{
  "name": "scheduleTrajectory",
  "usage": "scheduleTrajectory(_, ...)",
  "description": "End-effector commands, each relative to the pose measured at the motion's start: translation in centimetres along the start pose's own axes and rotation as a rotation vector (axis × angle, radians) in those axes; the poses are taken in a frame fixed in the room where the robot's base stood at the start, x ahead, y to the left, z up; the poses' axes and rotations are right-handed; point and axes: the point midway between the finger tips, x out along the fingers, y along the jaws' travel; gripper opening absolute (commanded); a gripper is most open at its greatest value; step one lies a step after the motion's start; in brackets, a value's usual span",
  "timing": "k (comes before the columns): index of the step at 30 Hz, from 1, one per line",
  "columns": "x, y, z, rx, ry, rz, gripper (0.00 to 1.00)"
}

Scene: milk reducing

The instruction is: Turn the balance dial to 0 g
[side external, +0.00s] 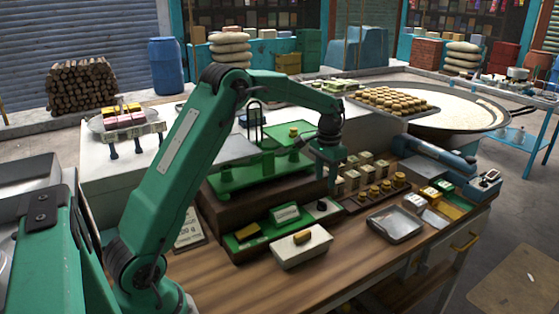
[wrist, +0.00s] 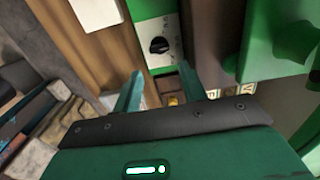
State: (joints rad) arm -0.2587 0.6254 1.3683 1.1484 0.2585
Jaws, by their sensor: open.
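The balance dial (wrist: 158,45) is a small black knob on a white plate marked with small print, set in a green panel, in the upper middle of the wrist view. Its exact setting is too small to read. In the side view the dial (side external: 322,206) is a dark spot at the right end of the green balance (side external: 262,170)'s front. My gripper (wrist: 160,70) is open, its two teal fingers apart with nothing between them. The dial lies just beyond the fingertips in the wrist view, and they do not appear to touch it. In the side view my gripper (side external: 332,190) points down just above the dial.
A white box with a yellow block (side external: 302,246) stands in front of the balance. Brass weights (side external: 380,190) stand in a rack to the right. An empty metal tray (side external: 396,224) lies on the wooden counter. The counter's front strip is clear.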

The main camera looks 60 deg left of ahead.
Motion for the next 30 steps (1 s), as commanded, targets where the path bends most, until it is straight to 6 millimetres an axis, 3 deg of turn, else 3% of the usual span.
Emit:
scheduleTrajectory(11, 0.9, 0.0, 0.0, 0.000, -0.001, 0.000, 0.42)
scheduleTrajectory(30, 7.5, 0.0, 0.0, 0.000, -0.001, 0.000, 0.42)
